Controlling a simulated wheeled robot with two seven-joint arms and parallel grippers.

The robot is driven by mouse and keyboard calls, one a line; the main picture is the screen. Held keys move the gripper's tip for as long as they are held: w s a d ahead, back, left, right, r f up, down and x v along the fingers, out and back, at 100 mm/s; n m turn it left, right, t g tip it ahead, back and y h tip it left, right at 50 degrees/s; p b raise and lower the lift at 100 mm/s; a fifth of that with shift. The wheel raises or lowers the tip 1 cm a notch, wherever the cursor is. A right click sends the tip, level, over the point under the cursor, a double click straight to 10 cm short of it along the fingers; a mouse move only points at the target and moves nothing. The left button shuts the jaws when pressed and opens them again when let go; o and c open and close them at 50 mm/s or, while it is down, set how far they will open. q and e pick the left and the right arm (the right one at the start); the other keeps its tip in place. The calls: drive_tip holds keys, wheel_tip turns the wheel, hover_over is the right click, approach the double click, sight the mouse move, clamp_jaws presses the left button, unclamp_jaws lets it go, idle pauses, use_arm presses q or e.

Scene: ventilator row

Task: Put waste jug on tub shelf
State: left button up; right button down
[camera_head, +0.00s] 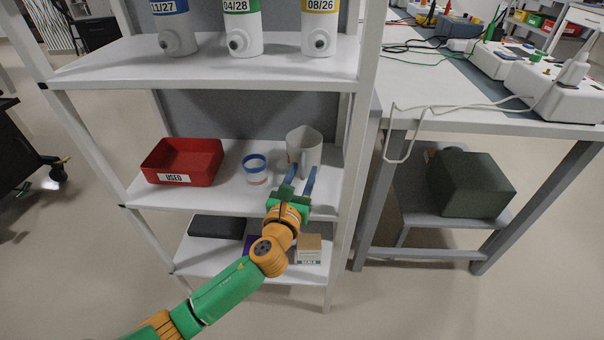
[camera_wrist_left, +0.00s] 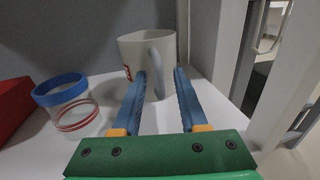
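A pale grey jug (camera_head: 303,143) with a handle stands upright on the middle shelf (camera_head: 220,200) of a white rack, at its right end. In the left wrist view the jug (camera_wrist_left: 135,48) has its handle (camera_wrist_left: 157,66) facing me and a red mark on its left side. My left gripper (camera_head: 302,172) is open in front of the jug. Its blue fingers (camera_wrist_left: 160,76) lie either side of the handle's line; I cannot tell whether they touch it. A clear cup with a blue rim (camera_head: 255,168) and a red tub labelled USED (camera_head: 182,162) share this shelf. My right gripper is not in view.
White containers with dated labels (camera_head: 242,28) stand on the upper shelf (camera_head: 200,65). A rack post (camera_head: 352,150) rises close right of the jug. The low shelf holds a dark flat case (camera_head: 216,227) and a small box (camera_head: 308,246). A bench (camera_head: 440,90) stands right.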

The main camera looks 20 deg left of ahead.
use_arm(q)
drive_tip(key=shift+r, duration=0.1)
drive_tip(key=s+d+p, duration=0.1)
drive_tip(key=s, duration=1.1)
